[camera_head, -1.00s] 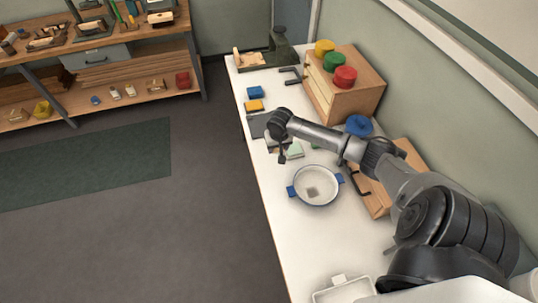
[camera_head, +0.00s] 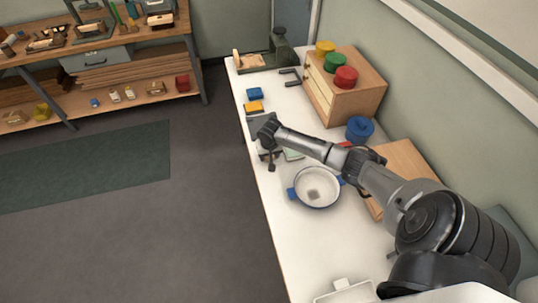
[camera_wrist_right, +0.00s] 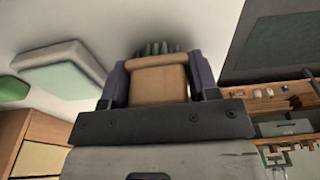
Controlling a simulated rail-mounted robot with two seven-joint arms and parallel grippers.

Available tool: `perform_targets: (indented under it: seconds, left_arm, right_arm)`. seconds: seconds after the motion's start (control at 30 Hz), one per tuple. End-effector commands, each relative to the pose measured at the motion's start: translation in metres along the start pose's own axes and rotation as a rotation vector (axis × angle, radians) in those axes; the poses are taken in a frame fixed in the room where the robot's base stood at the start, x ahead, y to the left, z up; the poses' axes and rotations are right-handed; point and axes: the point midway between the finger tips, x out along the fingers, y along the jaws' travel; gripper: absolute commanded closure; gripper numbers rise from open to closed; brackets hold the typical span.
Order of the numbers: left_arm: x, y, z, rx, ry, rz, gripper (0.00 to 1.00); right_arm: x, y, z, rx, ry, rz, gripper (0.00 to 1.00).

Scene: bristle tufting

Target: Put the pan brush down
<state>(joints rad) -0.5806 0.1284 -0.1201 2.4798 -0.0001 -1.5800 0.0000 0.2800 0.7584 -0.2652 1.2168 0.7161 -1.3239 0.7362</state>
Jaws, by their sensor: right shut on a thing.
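The pan brush (camera_wrist_right: 157,82) shows in the right wrist view as a tan block with dark green bristles behind it. My right gripper (camera_wrist_right: 158,85) is shut on the block, with one dark finger on each side. In the head view my right gripper (camera_head: 269,160) is over the left edge of the white table, beyond the pan; the brush is too small there to make out clearly. The white pan (camera_head: 317,188) with blue handles stands on the table, with a small grey patch inside. I cannot tell whether the brush touches the table. My left gripper is out of view.
The white table (camera_head: 290,245) is clear in front of the pan. A blue block (camera_head: 254,93) and a yellow block (camera_head: 254,106) lie beyond the gripper. A wooden cabinet (camera_head: 352,103) with coloured lids and a blue container (camera_head: 359,129) stand to the right.

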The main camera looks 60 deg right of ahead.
Motion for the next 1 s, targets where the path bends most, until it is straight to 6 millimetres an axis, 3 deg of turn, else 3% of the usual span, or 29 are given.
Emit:
perform_targets:
  seconds: [0.23, 0.27, 0.5, 0.8, 1.0]
  left_arm:
    - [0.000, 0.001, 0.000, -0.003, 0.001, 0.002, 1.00]
    - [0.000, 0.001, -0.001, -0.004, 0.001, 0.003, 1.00]
    - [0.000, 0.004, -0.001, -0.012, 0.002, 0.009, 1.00]
    - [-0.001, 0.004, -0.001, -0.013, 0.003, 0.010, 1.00]
    - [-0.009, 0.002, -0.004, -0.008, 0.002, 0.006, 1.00]
  right_arm:
    - [0.003, 0.000, 0.000, 0.001, 0.000, 0.000, 0.67]
    - [0.003, 0.000, 0.000, 0.001, 0.000, 0.000, 0.43]
    - [0.003, 0.000, 0.000, 0.001, 0.000, 0.000, 0.20]
    - [0.000, 0.000, 0.000, 0.000, 0.001, 0.000, 0.20]
    - [-0.027, 0.001, -0.001, -0.001, 0.002, 0.000, 0.20]
